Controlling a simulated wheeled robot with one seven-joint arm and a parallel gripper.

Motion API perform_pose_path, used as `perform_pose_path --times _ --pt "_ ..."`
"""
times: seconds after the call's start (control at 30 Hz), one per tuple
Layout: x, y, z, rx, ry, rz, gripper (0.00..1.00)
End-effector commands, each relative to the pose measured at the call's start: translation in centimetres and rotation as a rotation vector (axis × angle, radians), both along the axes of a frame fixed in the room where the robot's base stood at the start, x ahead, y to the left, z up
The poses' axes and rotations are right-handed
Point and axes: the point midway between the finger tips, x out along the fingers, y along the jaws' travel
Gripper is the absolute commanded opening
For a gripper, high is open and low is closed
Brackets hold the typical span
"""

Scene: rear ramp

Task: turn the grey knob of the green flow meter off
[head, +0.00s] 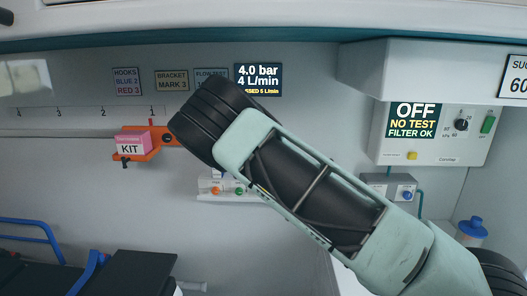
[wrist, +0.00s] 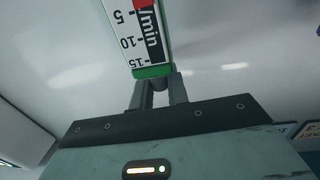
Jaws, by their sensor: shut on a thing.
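The green flow meter (wrist: 153,71) shows in the wrist view at the top centre, with a white scale marked 5, 10 and 15 and a green end. My gripper (wrist: 159,88) is at this green end, its two dark fingers shut on the grey knob, which is mostly hidden between them. The knob's turn angle cannot be made out. In the head view my arm hides the flow meter and the gripper. A wall display (head: 258,79) there reads 4.0 bar and 4 L/min.
An orange bracket (head: 131,155) with a pink KIT box (head: 132,144) is left of my arm. A white unit (head: 432,136) reading OFF, NO TEST, hangs at right. A white outlet panel (head: 214,194) is partly behind my arm. A dark seat or stretcher (head: 128,274) is lower left.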

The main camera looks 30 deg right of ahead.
Motion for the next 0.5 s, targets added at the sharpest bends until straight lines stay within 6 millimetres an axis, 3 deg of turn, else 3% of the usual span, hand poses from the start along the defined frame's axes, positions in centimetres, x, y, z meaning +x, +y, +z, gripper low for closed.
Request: perform_pose_path --times 0.5 --pt "-0.12 -0.43 -0.43 0.002 -0.009 0.381 0.0"
